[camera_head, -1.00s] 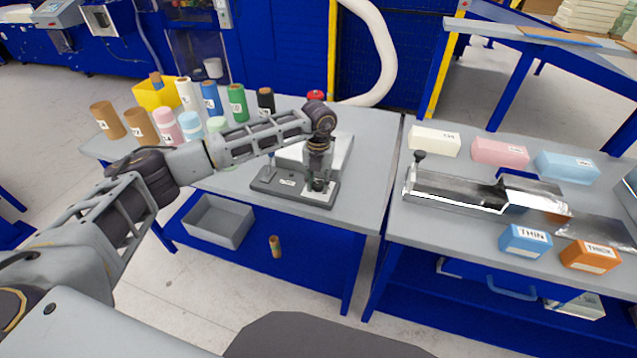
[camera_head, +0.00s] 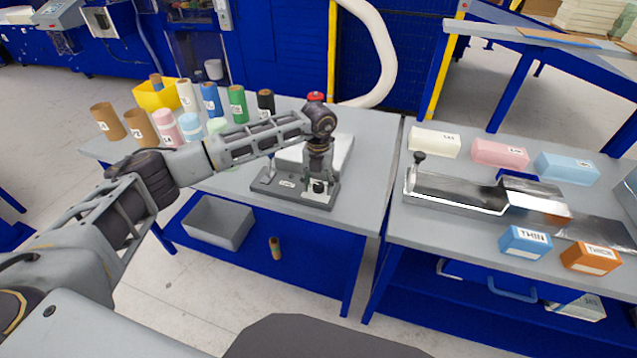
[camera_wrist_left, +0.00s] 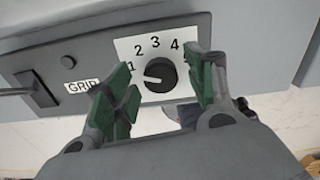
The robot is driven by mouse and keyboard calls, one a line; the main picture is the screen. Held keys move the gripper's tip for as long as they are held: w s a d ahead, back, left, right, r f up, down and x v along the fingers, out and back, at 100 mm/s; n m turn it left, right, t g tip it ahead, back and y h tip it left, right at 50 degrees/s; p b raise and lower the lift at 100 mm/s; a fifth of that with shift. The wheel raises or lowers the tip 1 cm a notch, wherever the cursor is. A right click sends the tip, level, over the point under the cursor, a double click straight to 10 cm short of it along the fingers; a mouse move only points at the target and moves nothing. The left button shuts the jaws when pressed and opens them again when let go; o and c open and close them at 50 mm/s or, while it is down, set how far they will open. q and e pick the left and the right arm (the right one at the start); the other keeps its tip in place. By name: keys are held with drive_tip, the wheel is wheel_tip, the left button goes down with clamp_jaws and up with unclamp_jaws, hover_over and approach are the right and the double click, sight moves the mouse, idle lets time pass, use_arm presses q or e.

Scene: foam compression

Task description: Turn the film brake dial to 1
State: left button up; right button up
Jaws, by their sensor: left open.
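The film brake dial is a black knob (camera_wrist_left: 162,74) on a white plate with the numbers 1 to 4 readable around it. Its white pointer mark points left, towards the 1 or slightly below it. The dial (camera_head: 319,187) sits at the right end of a grey base plate (camera_head: 287,188) on the table. My left gripper (camera_wrist_left: 164,80) is open, with one green-padded finger on each side of the knob and gaps between. In the head view the gripper (camera_head: 319,170) points down just above the dial. My right gripper is not in view.
A label reading GRIP (camera_wrist_left: 81,86) and a dark lever (camera_wrist_left: 30,92) are left of the dial. A white block (camera_head: 340,152) lies behind the base. Several rolls (camera_head: 190,128) stand at the table's left. A second table at right holds a metal tray (camera_head: 450,190) and coloured blocks.

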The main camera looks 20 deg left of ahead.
sight(319, 185)
use_arm(q)
wheel_tip(319, 185, up, 12)
idle(0.9)
idle(0.3)
